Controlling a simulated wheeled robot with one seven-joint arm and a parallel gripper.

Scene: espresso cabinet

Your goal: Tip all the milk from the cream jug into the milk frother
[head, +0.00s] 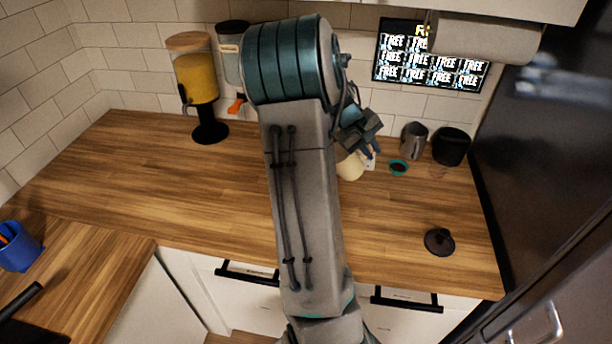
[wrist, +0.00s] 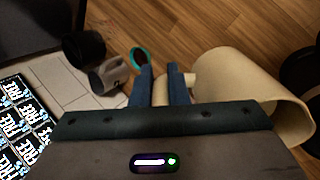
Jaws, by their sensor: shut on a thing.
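The cream jug (head: 350,167) is a pale cream vessel, partly hidden behind my arm in the head view. In the wrist view the cream jug (wrist: 235,75) fills the right side, and the two blue fingers of my gripper (wrist: 162,82) are shut on its handle. My gripper (head: 371,150) is beside the jug, to its upper right in the head view. The milk in the jug cannot be seen. A black cylinder (head: 451,147), apparently the milk frother, stands at the back right, apart from the jug; it also shows in the wrist view (wrist: 84,47).
A metal pitcher (head: 413,141) stands between jug and black cylinder, with a teal-rimmed round piece (head: 398,167) in front of it. A black lid (head: 439,242) lies at the front right. A yellow-filled dispenser (head: 199,80) stands at the back left. The left counter (head: 150,180) is clear.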

